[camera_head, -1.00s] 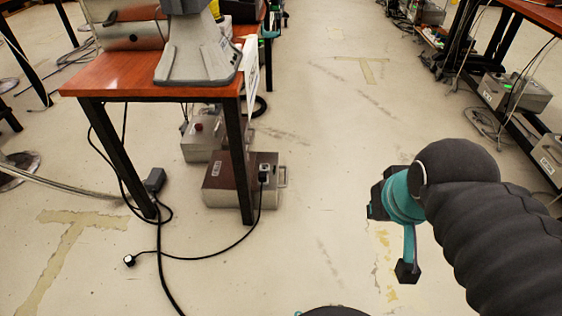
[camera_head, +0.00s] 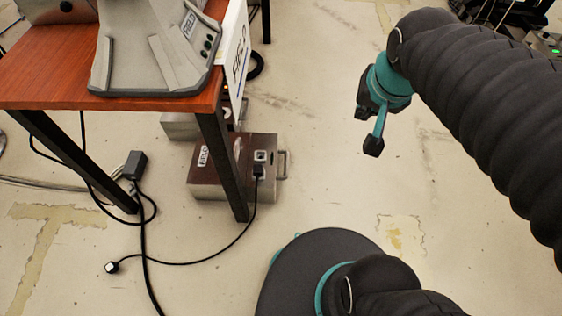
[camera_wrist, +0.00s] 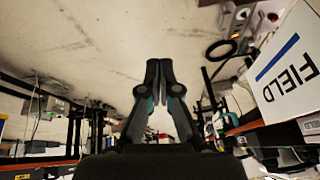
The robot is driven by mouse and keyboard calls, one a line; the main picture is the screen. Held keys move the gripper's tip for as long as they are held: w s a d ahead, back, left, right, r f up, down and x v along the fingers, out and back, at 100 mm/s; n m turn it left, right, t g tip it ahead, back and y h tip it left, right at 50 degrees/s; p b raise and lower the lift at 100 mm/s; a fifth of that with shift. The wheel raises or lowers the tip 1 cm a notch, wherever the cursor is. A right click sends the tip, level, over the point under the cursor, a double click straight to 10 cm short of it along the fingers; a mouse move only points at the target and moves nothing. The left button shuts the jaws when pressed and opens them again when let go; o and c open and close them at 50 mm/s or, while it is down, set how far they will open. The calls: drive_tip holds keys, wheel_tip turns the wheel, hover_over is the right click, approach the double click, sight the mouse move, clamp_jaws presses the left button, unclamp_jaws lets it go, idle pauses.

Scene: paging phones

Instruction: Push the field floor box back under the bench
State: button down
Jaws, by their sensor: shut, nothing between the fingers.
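The field floor box (camera_head: 266,146) has a brown top with a FIELD label, a grey lower body and a handle on its right end. It sits on the floor by the front right leg of the bench (camera_head: 45,82), and its right part sticks out past that leg. The leg hides a strip of it. A black plug and cable (camera_head: 252,212) run from its socket. My gripper (camera_head: 368,130) hangs to the right of the box, apart from it. In the wrist view my gripper (camera_wrist: 159,68) is shut and empty.
Another grey box (camera_head: 180,126) stands behind the field box. A FIELD sign (camera_head: 236,60) hangs at the bench's right edge. A loose cable end (camera_head: 112,267) and a black adapter (camera_head: 135,164) lie on the floor at left. Floor right of the box is clear.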

drive_tip(key=w+a+f+m+g+b, duration=0.1)
drive_tip(key=w+a+f+m, duration=0.3)
drive_tip(key=w+f, duration=0.55)
drive_tip(key=w+a+f+m+g+b, duration=0.1)
drive_tip(key=w+a+f+m+g, duration=0.1)
drive_tip(key=w+a+f+m, duration=0.55)
drive_tip(key=w+a+f+m+g, duration=0.1)
drive_tip(key=w+a+f+m, duration=0.1)
drive_tip(key=f, duration=1.7)
drive_tip(key=w+a+f+m+b, duration=0.1)
drive_tip(key=w+a+f+m, duration=0.1)
drive_tip(key=f, duration=1.7)
drive_tip(key=shift+w+a+f+g+b, duration=0.25)
drive_tip(key=shift+a+f+g+b, duration=0.05)
drive_tip(key=shift+f+g, duration=0.1)
drive_tip(key=shift+w, duration=0.1)
